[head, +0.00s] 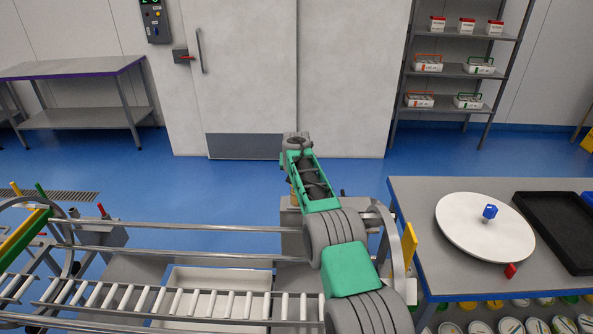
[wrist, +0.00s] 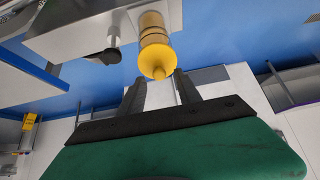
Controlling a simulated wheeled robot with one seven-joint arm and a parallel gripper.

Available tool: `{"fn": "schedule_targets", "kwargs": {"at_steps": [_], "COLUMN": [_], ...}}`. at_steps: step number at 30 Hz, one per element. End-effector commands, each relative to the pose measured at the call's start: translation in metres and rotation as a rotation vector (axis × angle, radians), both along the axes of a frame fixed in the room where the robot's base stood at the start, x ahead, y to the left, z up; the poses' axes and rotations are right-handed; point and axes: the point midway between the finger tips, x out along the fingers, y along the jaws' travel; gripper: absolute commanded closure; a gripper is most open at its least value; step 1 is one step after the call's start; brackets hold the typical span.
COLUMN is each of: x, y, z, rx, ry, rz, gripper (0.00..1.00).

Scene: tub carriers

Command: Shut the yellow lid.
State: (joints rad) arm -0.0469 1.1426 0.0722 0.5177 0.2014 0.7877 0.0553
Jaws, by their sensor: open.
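No yellow lid can be made out for certain in either view. In the wrist view a ribbed yellow cylinder (wrist: 154,48) with a rounded end stands out from a grey box (wrist: 80,22). I cannot tell whether it belongs to a lid. My gripper (wrist: 159,79) is open, with its two dark fingers apart and no object held between them. The cylinder's rounded end shows just beyond the fingertips; I cannot tell the distance. In the head view my arm reaches out over the conveyor, and my gripper's fingers cannot be made out.
A roller conveyor (head: 190,302) with rails crosses the front left. At right a table (head: 415,205) bears a white turntable (head: 475,232) and a black tray (head: 560,222); several tubs stand below. Blue floor (head: 230,190) lies open toward the door (head: 247,80). A shelf rack (head: 455,71) holds carriers.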

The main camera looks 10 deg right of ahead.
Motion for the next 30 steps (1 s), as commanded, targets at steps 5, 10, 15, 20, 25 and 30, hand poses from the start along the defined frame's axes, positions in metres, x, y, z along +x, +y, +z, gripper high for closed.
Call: {"fn": "schedule_targets", "kwargs": {"at_steps": [5, 10, 15, 20, 25, 30], "x": [-0.015, -0.03, -0.038, -0.039, -0.041, -0.084], "y": [0.003, 0.007, 0.008, 0.008, 0.008, 0.005], "z": [0.019, 0.041, 0.052, 0.053, 0.059, 0.102], "rx": [0.0, 0.0, 0.0, 0.0, 0.0, 0.003], "ry": [-0.004, -0.003, 0.001, 0.001, 0.0, 0.022], "rz": [0.001, 0.001, 0.001, 0.001, 0.003, 0.025], "gripper": [0.6, 0.6, 0.6, 0.6, 0.61, 0.61]}}
